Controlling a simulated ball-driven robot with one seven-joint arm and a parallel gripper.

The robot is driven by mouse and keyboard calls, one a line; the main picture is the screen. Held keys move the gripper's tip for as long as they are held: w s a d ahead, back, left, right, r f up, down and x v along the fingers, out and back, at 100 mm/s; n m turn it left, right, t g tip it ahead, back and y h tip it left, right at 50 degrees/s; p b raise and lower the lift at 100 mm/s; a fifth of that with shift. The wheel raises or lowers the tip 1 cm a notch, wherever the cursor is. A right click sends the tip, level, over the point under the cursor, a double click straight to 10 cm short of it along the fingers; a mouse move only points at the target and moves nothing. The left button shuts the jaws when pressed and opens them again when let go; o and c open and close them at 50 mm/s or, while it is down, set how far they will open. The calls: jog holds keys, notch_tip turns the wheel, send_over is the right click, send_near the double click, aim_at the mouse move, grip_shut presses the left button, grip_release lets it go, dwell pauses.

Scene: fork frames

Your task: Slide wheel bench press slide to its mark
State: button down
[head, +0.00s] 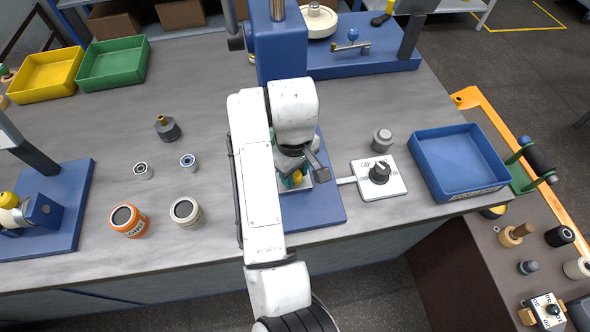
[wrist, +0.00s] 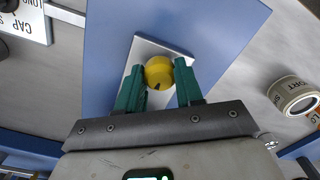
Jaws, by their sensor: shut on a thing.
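The press slide shows in the wrist view as a pale plate (wrist: 146,48) with a round yellow knob (wrist: 158,73) on it. The plate lies on the blue press base (wrist: 225,35). My gripper (wrist: 160,84) has its green fingers on either side of the yellow knob and is shut on it. The blue press column (head: 278,45) stands just beyond. I cannot make out the mark in either view.
A white plate with a black dial (head: 380,173) is joined to the press base at the right. A grey knob (head: 382,139) and an open blue tray (head: 455,163) stand near it. Orange (head: 128,221) and cream (head: 186,212) containers stand left of my arm.

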jog(key=c, duration=0.7)
grip_release()
jog(key=shift+w+a, duration=0.1)
jog(key=shift+w, duration=0.1)
jog(key=shift+c, duration=0.2)
notch_tip(320, 180, up, 11)
jog(key=p, duration=0.3)
jog(key=shift+p, duration=0.35)
jog(key=shift+f, duration=0.1)
